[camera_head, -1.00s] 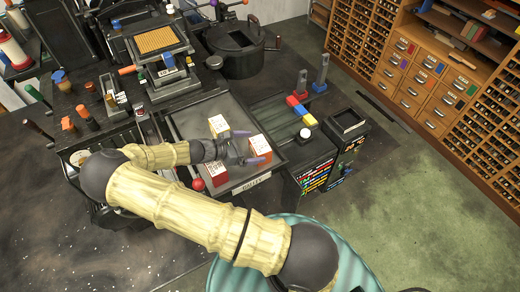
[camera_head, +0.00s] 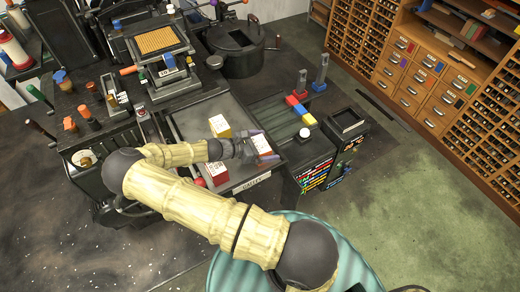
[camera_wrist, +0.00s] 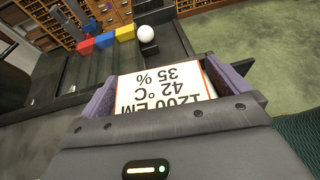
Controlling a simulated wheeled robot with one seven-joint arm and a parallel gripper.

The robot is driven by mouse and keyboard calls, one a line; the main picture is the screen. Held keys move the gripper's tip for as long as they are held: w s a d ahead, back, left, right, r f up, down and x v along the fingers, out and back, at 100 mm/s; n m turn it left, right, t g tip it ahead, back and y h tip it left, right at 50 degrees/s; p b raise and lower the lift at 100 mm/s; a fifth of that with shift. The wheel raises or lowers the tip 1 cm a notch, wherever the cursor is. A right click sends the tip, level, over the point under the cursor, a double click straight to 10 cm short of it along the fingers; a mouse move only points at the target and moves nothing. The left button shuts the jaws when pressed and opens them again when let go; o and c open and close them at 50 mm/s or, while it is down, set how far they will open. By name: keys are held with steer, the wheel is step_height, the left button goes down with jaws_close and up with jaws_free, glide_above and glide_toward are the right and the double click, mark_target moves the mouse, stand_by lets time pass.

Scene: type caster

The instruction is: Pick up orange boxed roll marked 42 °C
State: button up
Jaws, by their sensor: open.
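The orange boxed roll (camera_head: 263,145) stands on the grey tray of the machine, partly hidden by my gripper in the head view. In the wrist view the box (camera_wrist: 160,88) shows its white label, upside down, reading 1200 EM, 42 °C, 35 %, with a thin orange edge. My gripper (camera_wrist: 166,86) is open, with one purple finger on each side of the box. I cannot tell whether the fingers touch it. In the head view my gripper (camera_head: 255,148) is at the box from the left.
A yellow-sided box (camera_head: 220,126) stands behind and to the left, and a red box (camera_head: 216,173) in front and to the left, both on the same tray (camera_head: 190,115). A white ball (camera_wrist: 146,33) and coloured blocks (camera_wrist: 104,40) lie beyond the box.

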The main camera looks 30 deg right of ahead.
mark_target(264, 143)
steer(key=c, duration=1.1)
steer(key=shift+r, duration=0.1)
step_height(264, 143, up, 10)
steer(key=shift+f+b, duration=0.1)
steer(key=shift+b, duration=0.9)
